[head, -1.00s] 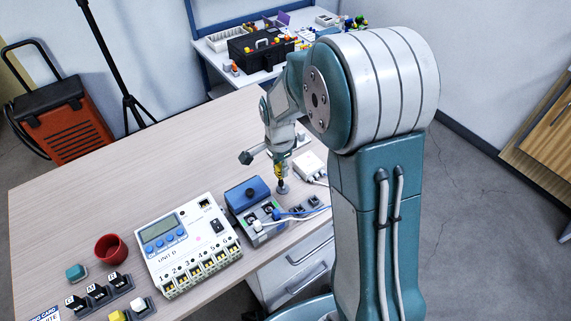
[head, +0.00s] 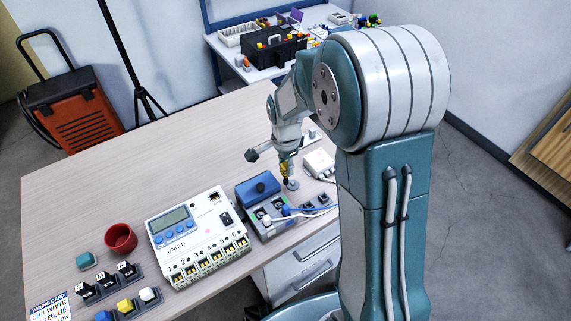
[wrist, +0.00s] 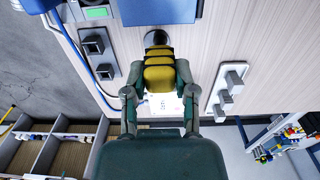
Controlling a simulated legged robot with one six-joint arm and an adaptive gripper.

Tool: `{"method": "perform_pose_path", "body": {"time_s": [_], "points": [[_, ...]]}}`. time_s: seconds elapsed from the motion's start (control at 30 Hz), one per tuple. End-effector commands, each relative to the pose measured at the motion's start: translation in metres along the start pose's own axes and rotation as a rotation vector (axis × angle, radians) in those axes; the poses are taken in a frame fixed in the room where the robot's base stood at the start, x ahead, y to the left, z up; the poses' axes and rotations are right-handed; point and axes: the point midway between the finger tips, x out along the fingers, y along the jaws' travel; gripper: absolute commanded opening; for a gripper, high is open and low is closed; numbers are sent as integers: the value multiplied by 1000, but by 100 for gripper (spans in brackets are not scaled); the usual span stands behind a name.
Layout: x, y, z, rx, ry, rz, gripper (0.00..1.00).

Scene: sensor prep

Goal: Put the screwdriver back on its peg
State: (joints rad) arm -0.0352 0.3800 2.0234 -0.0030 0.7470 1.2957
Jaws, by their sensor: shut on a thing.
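The screwdriver has a yellow and black handle (wrist: 158,75), held between the fingers of my gripper (wrist: 159,92) in the wrist view. In the head view the yellow of the screwdriver (head: 285,168) shows just under my gripper (head: 284,160), pointing down. A round grey base (head: 292,184) stands on the table right by the screwdriver's lower end. In the wrist view a dark round part (wrist: 156,38) shows just beyond the handle. I cannot tell whether the screwdriver touches or sits on it.
A grey box with a blue top (head: 258,187) and wires stands left of my gripper, beside the white Unit D panel (head: 197,238). A white box (head: 318,162) is close on the right. A red cup (head: 120,238) stands at left. The back left table (head: 150,150) is clear.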

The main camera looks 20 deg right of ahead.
Motion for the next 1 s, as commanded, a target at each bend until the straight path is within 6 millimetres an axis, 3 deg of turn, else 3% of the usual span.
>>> {"method": "perform_pose_path", "body": {"time_s": [1.0], "points": [[5, 5, -16, 2, 1, 1, 0]]}}
